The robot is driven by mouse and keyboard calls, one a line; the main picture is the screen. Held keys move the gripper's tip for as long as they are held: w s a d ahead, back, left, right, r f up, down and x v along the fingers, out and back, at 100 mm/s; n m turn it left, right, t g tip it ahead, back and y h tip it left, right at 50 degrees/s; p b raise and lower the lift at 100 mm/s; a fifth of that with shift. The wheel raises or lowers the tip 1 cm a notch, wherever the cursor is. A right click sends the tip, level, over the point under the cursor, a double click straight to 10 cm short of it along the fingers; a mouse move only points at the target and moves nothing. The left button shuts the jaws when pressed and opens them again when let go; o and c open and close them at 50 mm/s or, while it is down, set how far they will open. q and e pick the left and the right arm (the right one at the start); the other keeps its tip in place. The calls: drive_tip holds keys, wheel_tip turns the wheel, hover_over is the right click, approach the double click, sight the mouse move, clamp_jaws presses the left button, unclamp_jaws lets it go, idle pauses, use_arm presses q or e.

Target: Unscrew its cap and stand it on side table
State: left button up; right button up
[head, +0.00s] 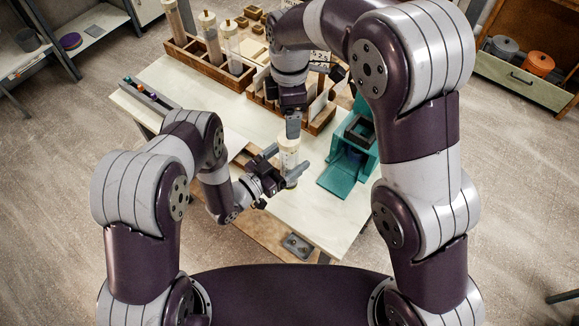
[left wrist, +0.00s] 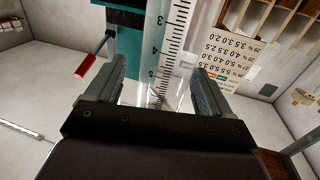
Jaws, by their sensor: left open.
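A clear tube (head: 289,165) with a cream cap (head: 289,144) stands upright on the pale worktable (head: 325,215). My left gripper (head: 285,160) is open, with its fingers at either side of the tube's body. In the left wrist view its two fingers (left wrist: 160,80) are spread, with a faint clear surface between them; contact is not visible. My right gripper (head: 293,128) points down from above at the cap. Its fingers overlap from this angle, so their opening and any touch on the cap cannot be told. I cannot tell which surface is the side table.
A wooden rack (head: 205,62) with several capped tubes stands at the back left. A teal stand (head: 340,176) is close on the right. A wooden organiser with cards lies behind the tube. A numbered scale (left wrist: 172,40) shows in the left wrist view. The front right tabletop is clear.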

use_arm(q)
drive_tip(key=shift+w+f, duration=0.1)
drive_tip(key=shift+w, duration=0.25)
use_arm(e)
drive_tip(key=shift+w+a+f, duration=0.1)
drive_tip(key=shift+w+a, duration=0.05)
drive_tip(key=shift+w, duration=0.15)
use_arm(q)
drive_tip(key=shift+s, duration=0.15)
drive_tip(key=c, duration=0.8)
use_arm(e)
drive_tip(key=shift+s, duration=0.2)
use_arm(q)
drive_tip(key=shift+d, duration=0.1)
clamp_jaws()
use_arm(e)
drive_tip(key=m, duration=2.6)
drive_tip(key=shift+f+m, duration=0.15)
drive_tip(key=shift+m, duration=0.35)
wheel_tip(320, 180, down, 8)
drive_tip(key=shift+r, duration=0.25)
